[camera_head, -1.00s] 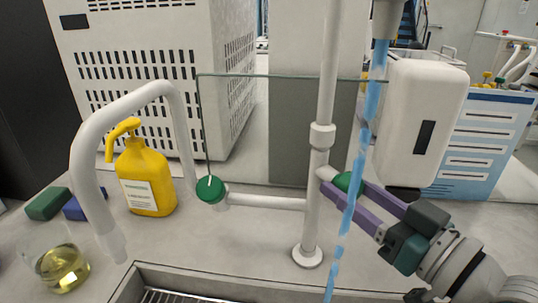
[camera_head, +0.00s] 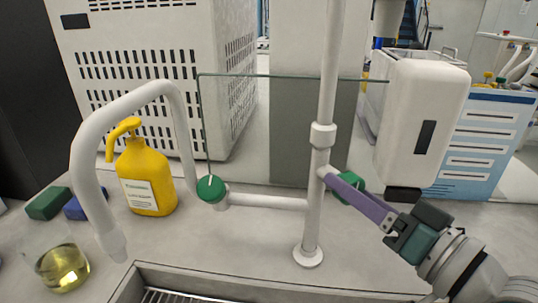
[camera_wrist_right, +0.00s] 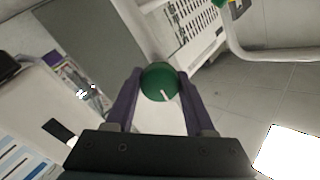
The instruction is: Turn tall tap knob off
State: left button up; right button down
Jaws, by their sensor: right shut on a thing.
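The tall tap (camera_head: 326,120) is a white upright pipe behind the sink. Its green knob (camera_head: 351,184) sits on the right side of the pipe, partly hidden by my finger. My right gripper (camera_head: 340,186) is shut on this knob. In the right wrist view the green knob (camera_wrist_right: 159,82), with a white line on its face, is between the two purple fingers of my right gripper (camera_wrist_right: 159,90). No water shows below the tall tap's outlet (camera_head: 388,18). My left gripper is not in view.
A second green knob (camera_head: 211,189) is on the left end of the horizontal pipe, near a curved white tap (camera_head: 100,140). A yellow bottle (camera_head: 146,180) and a beaker (camera_head: 62,268) stand left. A glass panel and a white dispenser (camera_head: 420,110) are behind.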

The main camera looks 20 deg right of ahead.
jog(key=shift+c, duration=1.3)
grip_release()
jog(key=shift+s, duration=0.1)
jog(key=s+d, duration=0.1)
jog(key=s, duration=0.8)
jog(key=shift+s+d, duration=0.2)
jog(key=shift+s, duration=0.15)
